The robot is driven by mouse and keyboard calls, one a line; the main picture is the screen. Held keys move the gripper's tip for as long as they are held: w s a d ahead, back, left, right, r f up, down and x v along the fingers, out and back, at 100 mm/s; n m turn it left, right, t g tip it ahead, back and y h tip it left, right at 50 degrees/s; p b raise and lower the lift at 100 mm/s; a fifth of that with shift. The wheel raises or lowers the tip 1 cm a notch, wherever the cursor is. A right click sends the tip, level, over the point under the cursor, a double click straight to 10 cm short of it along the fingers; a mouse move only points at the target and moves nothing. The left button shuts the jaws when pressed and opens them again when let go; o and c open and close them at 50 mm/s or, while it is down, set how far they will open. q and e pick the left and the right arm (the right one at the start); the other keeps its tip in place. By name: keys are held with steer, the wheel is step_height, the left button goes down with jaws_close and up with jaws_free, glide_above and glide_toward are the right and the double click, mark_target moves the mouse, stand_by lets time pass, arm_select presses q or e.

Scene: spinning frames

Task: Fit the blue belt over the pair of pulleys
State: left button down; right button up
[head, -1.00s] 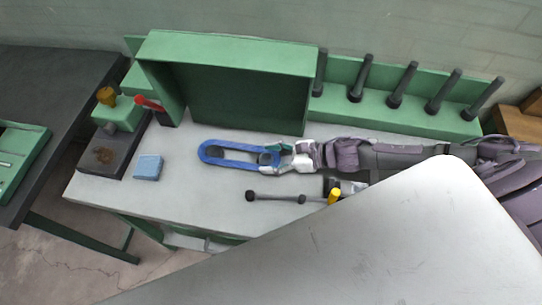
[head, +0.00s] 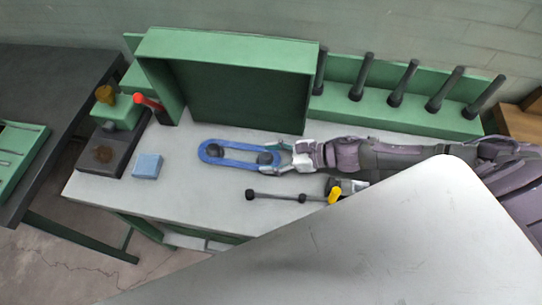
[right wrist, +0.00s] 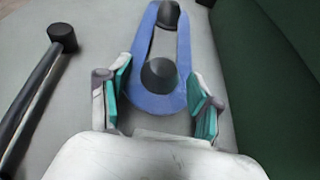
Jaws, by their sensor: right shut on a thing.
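The blue belt (head: 235,165) is a long loop on the white bench, with two dark pulleys inside it. The left pulley (head: 215,151) is in its far end and the right pulley (head: 264,158) in its near end. My right gripper (head: 284,156) is at the belt's right end. In the right wrist view the fingers (right wrist: 158,100) stand on both sides of the belt's rounded end (right wrist: 160,106), around the near pulley (right wrist: 160,75). I cannot tell how far down the belt sits on the pulleys. My left gripper is out of view.
A green box-like panel (head: 245,90) stands close behind the belt. A dark rod tool (head: 275,197) lies in front, beside a yellow-handled thing (head: 335,194). A rack of dark pegs (head: 403,85) stands at the back right.

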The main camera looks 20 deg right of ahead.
steer(key=shift+f, duration=0.1)
steer(key=o, duration=1.1)
steer(key=shift+c, duration=0.2)
steer(key=v, duration=0.9)
steer(key=shift+s+d, duration=0.25)
steer(key=shift+d, duration=0.1)
steer(key=shift+v, duration=1.15)
steer(key=shift+w, duration=0.1)
